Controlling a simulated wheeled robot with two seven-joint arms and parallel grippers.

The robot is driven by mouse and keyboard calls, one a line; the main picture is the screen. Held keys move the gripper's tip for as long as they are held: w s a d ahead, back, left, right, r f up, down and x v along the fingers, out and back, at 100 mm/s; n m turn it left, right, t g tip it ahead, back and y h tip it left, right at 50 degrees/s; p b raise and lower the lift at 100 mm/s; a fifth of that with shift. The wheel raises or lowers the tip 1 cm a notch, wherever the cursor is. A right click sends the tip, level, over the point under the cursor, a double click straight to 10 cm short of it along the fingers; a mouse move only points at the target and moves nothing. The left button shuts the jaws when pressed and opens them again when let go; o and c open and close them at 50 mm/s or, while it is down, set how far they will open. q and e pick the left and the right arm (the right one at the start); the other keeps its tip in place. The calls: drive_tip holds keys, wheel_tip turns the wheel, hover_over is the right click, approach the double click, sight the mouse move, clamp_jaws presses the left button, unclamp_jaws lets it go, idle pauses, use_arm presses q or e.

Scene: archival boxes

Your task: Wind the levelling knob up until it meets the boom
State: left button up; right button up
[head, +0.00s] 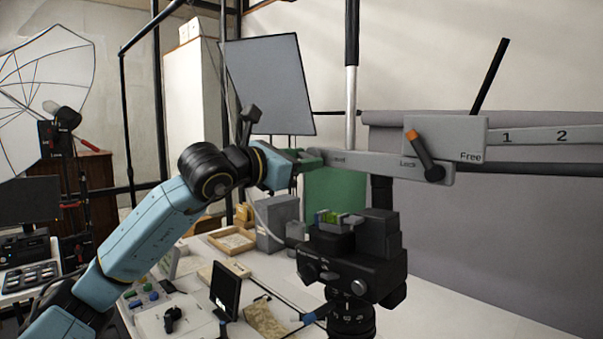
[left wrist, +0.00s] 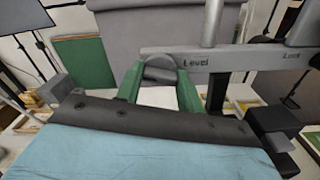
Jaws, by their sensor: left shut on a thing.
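The grey boom (head: 378,164) runs across the head view, with "Level" by its left end and "Lock" further right. In the left wrist view the boom (left wrist: 235,60) shows its "Level" mark beside the levelling knob (left wrist: 160,68), a grey rounded piece at its left end. My left gripper (head: 302,160) is at that end of the boom. Its green fingers (left wrist: 160,88) stand either side of the knob, shut on it. In the head view the fingers mostly hide the knob. I cannot tell whether a gap is left between knob and boom. My right gripper is not in view.
An orange-tipped lever (head: 424,155) sits on the boom beside a grey block (head: 445,138) marked "Free". A black camera (head: 350,268) hangs below the boom. The table (head: 440,310) holds trays, boxes and a small dark screen (head: 225,290). A grey panel (head: 268,85) stands behind.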

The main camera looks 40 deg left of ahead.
use_arm(q)
drive_tip(key=shift+m+b, duration=0.7)
drive_tip(key=shift+m, duration=0.6)
drive_tip(key=o, duration=1)
drive_tip(key=shift+s, duration=0.1)
drive_tip(key=s+a+b, duration=0.1)
drive_tip(key=s+b, duration=0.7)
drive_tip(key=s, duration=0.5)
